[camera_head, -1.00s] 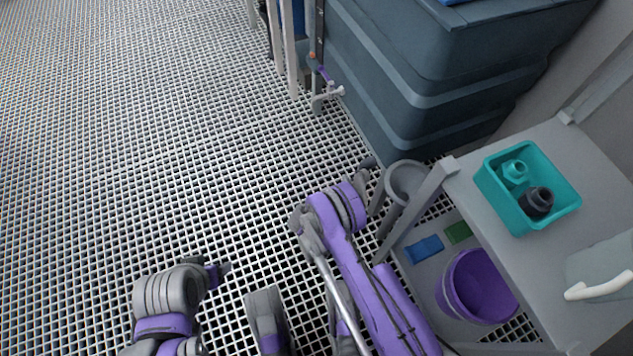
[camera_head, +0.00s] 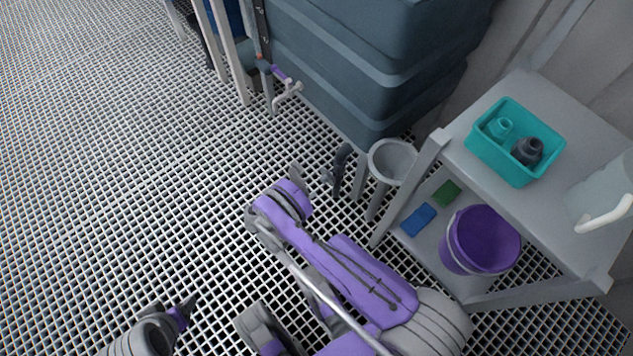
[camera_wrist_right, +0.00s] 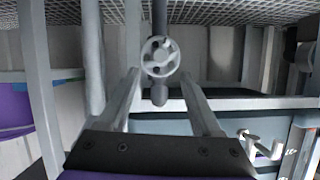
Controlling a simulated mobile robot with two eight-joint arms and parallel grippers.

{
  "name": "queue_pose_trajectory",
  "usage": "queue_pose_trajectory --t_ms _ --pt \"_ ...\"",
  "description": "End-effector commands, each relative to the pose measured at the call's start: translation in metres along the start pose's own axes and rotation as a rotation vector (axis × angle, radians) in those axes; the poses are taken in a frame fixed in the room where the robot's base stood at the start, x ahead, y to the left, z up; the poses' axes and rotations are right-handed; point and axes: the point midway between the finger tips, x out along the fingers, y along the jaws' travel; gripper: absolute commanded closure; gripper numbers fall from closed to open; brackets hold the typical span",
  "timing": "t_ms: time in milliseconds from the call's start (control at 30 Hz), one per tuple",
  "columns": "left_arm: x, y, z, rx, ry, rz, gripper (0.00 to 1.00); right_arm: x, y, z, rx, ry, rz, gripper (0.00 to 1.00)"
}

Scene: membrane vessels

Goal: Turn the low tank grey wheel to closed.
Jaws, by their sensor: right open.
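The grey wheel (camera_wrist_right: 160,57), a small round spoked handwheel on a dark pipe, shows in the right wrist view. My right gripper (camera_wrist_right: 159,78) is open, its two fingers pointing at the wheel, one on either side of its lower edge. I cannot tell whether they touch it. In the head view the right arm reaches toward the foot of the dark blue-grey tank (camera_head: 350,55); I cannot make out the wheel clearly there. My left gripper (camera_head: 188,305) is low at the bottom left, over the floor, small and partly hidden.
A grey funnel (camera_head: 392,160) stands close to the right of the right arm's end. A grey shelf table (camera_head: 560,215) carries a teal bin (camera_head: 478,150), with a purple bucket (camera_head: 458,245) below. A tap (camera_head: 288,92) juts from pipework on the left. The grating floor at left is clear.

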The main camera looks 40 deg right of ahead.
Motion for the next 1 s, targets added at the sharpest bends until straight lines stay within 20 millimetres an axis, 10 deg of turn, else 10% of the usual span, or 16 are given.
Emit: queue_pose_trajectory --t_ms 400,800,1000 --pt "0.011 0.000 0.002 0.000 0.001 0.000 0.34 0.070 0.000 0.001 -0.002 -0.001 0.000 0.34" --pt "0.012 0.000 0.002 0.000 0.001 0.000 0.34 0.078 0.000 0.001 -0.003 -0.002 -0.002 0.34" --pt "0.012 0.000 0.002 0.000 0.001 0.000 0.34 0.078 0.000 0.001 -0.003 -0.002 -0.002 0.69"
